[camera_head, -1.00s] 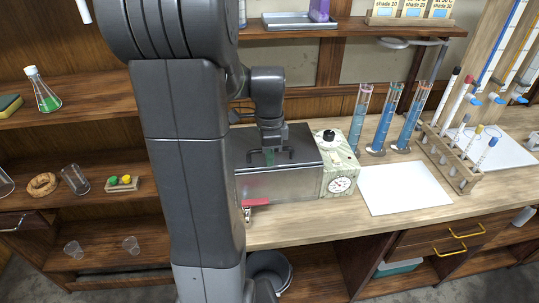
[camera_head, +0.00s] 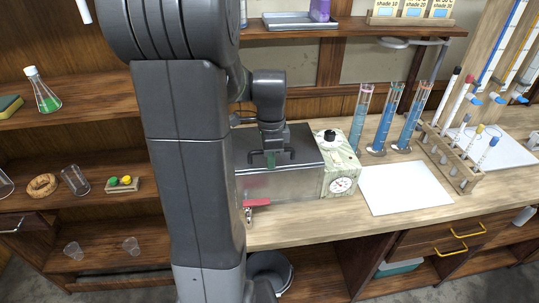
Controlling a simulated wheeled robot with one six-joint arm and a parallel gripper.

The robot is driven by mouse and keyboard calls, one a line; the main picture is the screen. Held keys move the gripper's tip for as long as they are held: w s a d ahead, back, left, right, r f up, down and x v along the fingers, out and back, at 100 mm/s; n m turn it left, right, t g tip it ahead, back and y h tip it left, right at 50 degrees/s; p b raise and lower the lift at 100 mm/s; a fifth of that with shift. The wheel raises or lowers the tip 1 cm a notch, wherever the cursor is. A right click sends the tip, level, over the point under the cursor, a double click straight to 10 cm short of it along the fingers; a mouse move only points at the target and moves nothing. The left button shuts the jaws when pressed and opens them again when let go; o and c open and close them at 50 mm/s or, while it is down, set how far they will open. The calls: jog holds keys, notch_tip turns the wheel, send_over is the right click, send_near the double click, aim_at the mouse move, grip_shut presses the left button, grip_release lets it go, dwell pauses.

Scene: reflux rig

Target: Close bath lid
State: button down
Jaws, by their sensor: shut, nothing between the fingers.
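The bath is a metal box (camera_head: 285,187) on the bench, with a control panel carrying a round dial (camera_head: 341,184) and a black knob on its right end. Its dark lid (camera_head: 305,145) lies flat over the top of the box, and my arm hides its left part. My gripper (camera_head: 271,161) points down at the lid near its front edge, with its fingers shut and empty. I cannot tell whether the fingers touch the lid.
A red-handled tap (camera_head: 256,203) sticks out at the bath's lower front. A white sheet (camera_head: 404,187) lies right of the bath. Several blue-filled cylinders (camera_head: 386,117) and a wooden rack (camera_head: 450,156) stand farther right. A shelf (camera_head: 350,28) runs above.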

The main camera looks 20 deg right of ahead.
notch_tip(320, 180, up, 14)
jog(key=shift+f, duration=0.15)
jog(key=shift+w+f, duration=0.1)
dwell(0.3)
notch_tip(320, 180, down, 12)
jog(key=shift+a+r, duration=0.1)
jog(key=shift+r, duration=0.15)
jog(key=shift+f+b, duration=0.3)
jog(key=shift+f, duration=0.4)
